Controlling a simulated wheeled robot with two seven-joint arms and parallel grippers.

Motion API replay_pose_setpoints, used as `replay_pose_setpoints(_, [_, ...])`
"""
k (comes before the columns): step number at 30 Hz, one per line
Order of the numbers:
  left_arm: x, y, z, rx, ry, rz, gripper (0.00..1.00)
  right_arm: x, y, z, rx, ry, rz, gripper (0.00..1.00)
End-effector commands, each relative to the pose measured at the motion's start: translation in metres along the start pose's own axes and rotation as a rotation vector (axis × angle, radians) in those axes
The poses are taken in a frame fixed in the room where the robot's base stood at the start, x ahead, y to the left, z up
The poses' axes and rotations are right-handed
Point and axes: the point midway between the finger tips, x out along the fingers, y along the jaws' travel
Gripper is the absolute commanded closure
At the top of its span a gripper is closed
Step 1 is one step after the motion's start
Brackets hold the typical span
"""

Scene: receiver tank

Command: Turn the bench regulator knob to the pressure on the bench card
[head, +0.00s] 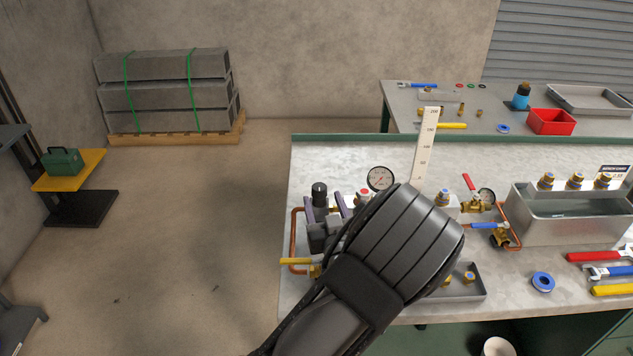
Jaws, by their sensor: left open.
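A black knob (319,188), which looks like the bench regulator knob, stands upright at the left of the pipe assembly on the bench. My left gripper (325,205) is open, its purple-edged fingers close by the knob; I cannot tell whether they touch it. My left wrist hides much of the assembly behind it. A round white gauge (380,178) with a red needle stands right of the knob; its reading is too small to tell. The bench card (614,171) is at the right edge, partly cut off, its figure too small to read surely. My right gripper is not in view.
A tall white scale (425,150) stands behind my wrist. Wrenches (597,257) and a blue tape roll (543,282) lie near the front right. The bench's back left is clear.

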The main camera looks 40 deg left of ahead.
Motion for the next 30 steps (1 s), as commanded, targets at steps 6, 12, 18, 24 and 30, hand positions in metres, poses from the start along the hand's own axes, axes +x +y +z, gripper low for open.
replay_pose_setpoints(6, [0.018,-0.001,-0.001,0.001,0.001,-0.002,0.43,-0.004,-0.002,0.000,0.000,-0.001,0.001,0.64])
replay_pose_setpoints(12, [0.050,-0.001,-0.002,0.002,0.001,-0.002,0.43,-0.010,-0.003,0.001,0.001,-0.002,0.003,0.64])
replay_pose_setpoints(18, [0.073,-0.001,-0.001,0.000,0.000,-0.001,0.43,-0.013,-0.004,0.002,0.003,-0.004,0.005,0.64])
replay_pose_setpoints(24, [0.078,0.000,0.000,0.000,0.000,0.001,0.43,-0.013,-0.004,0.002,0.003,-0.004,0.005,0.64])
replay_pose_setpoints(30, [0.077,0.000,0.000,0.000,0.000,0.000,0.48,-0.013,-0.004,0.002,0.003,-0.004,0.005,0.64])
